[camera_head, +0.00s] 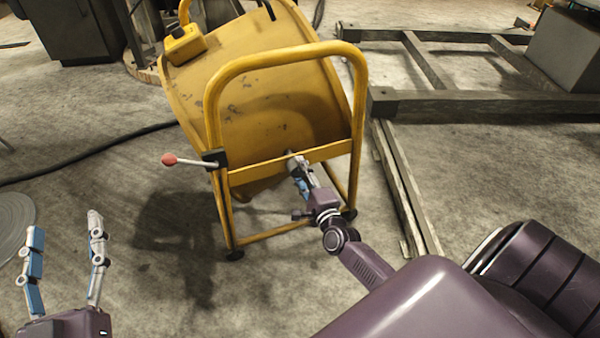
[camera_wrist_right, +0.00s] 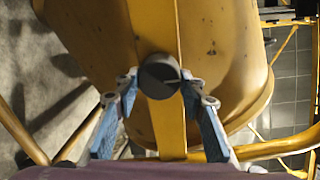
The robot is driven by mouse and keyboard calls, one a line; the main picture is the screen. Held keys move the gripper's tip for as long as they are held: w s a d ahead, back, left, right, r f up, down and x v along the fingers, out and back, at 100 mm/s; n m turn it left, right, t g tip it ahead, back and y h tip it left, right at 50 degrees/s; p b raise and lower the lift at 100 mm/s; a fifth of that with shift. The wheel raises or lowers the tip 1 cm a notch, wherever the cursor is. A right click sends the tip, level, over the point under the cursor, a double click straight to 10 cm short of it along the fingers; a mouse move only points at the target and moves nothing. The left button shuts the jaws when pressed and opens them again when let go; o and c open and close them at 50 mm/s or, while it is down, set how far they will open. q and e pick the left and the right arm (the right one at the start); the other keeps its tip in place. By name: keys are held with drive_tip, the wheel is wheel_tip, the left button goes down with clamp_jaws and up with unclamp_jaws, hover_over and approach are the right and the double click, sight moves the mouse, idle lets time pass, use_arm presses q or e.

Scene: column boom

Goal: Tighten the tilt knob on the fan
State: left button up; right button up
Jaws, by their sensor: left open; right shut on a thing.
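The yellow fan (camera_head: 262,100) is a drum-like housing, tilted inside a tubular yellow frame (camera_head: 222,72). My right gripper (camera_wrist_right: 160,84) is shut on this knob, one blue-padded finger on each side. In the head view the right gripper (camera_head: 297,166) reaches the crossbar and largely hides the knob. My left gripper (camera_head: 66,228) is open and empty at the lower left, above the floor and apart from the fan.
A lever with a red ball end (camera_head: 170,159) sticks out left from the frame. A yellow box (camera_head: 185,44) sits on the housing's upper left. A black cable (camera_head: 90,153) crosses the floor. Steel beams (camera_head: 450,103) lie at the right. Floor left of the fan is mostly clear.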

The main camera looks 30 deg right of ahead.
idle(0.3)
drive_tip(key=o, duration=1.2)
drive_tip(key=shift+c, duration=0.2)
drive_tip(key=shift+s, duration=0.1)
drive_tip(key=shift+s+a+f, duration=0.1)
drive_tip(key=shift+s, duration=0.2)
drive_tip(key=v, duration=1.1)
